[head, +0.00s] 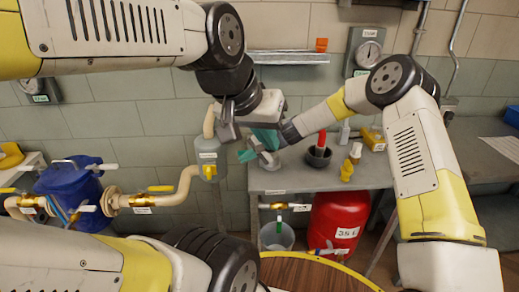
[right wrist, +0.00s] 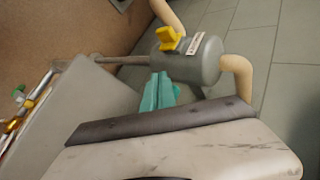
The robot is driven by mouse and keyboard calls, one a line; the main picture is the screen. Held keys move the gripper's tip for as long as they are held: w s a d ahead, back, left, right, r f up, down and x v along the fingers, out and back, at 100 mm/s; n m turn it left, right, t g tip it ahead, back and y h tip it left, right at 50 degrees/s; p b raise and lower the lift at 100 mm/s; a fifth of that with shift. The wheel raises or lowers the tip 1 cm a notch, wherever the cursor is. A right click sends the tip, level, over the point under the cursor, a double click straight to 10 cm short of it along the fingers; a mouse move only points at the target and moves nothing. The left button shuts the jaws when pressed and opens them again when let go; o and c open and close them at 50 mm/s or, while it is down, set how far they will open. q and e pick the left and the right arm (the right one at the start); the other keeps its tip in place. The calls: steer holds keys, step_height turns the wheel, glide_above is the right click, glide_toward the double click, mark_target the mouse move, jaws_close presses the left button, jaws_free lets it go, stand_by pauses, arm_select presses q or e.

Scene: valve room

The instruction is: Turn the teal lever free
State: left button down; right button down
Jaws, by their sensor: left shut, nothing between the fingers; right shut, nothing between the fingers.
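No lever in view is clearly teal. A small green upright part (head: 279,226) hangs below a brass valve under the grey bench; I cannot tell whether it is the teal lever. My left gripper (head: 266,138), teal-fingered, is shut and empty, pointing down over the bench's left end. My right gripper (head: 247,155), also teal-fingered, is shut and empty just left of and below it, pointing left towards a grey cylinder (head: 208,150). In the right wrist view its fingers (right wrist: 158,92) lie in front of that cylinder (right wrist: 190,62), which has a yellow handle (right wrist: 169,39).
The grey bench (head: 355,175) holds a dark bowl with a red-handled tool and yellow items. A red tank (head: 339,222) and a bucket (head: 277,237) stand below. A blue drum (head: 72,190) and beige pipe (head: 182,192) with a yellow lever (head: 161,188) are left. My two arms cross closely.

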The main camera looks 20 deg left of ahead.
steer(key=s+d+r, duration=0.3)
steer(key=s+r, duration=0.3)
steer(key=s, duration=0.1)
steer(key=shift+s+d+r, duration=0.2)
steer(key=shift+d+r, duration=0.05)
steer(key=shift+r, duration=0.1)
stand_by(0.4)
